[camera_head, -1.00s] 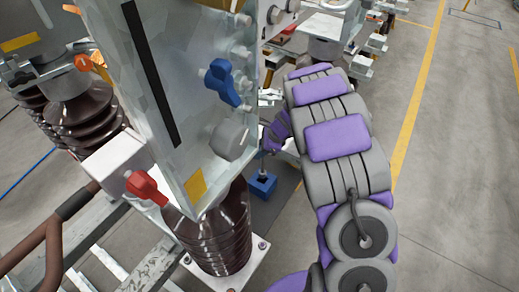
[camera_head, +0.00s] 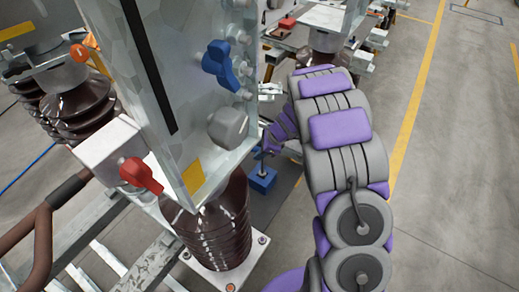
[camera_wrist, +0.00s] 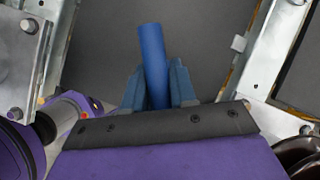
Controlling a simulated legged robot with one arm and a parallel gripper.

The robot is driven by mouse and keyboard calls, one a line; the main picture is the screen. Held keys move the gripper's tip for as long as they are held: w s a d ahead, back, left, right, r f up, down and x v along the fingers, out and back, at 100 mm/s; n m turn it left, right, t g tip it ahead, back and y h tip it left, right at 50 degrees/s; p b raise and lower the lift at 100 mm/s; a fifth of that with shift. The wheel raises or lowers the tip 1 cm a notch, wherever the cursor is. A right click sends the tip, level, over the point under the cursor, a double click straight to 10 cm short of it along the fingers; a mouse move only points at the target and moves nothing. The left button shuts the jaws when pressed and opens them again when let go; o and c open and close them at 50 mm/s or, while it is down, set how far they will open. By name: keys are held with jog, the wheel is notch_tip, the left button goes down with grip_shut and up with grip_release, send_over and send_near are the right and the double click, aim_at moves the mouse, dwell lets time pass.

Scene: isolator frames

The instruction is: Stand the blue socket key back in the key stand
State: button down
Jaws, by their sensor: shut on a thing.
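The blue socket key (camera_wrist: 152,60) shows in the wrist view as a plain blue tube. It sits between the two blue-grey fingers of my gripper (camera_wrist: 158,85), which is shut on it. The tube extends up past the fingertips, leaning slightly left. In the head view my gripper (camera_head: 268,146) is partly hidden by my arm and close to the panel's lower right edge. Whether key and stand touch cannot be told.
Open grey floor (camera_head: 450,150) lies right.

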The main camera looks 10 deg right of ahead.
jog(key=shift+f+b, duration=0.8)
jog(key=shift+f, duration=1.8)
jog(key=c, duration=0.8)
grip_release()
jog(key=shift+r, duration=0.1)
jog(key=p+v, duration=0.3)
jog(key=v, duration=1.4)
jog(key=shift+d+p, duration=0.2)
jog(key=shift+p, duration=0.15)
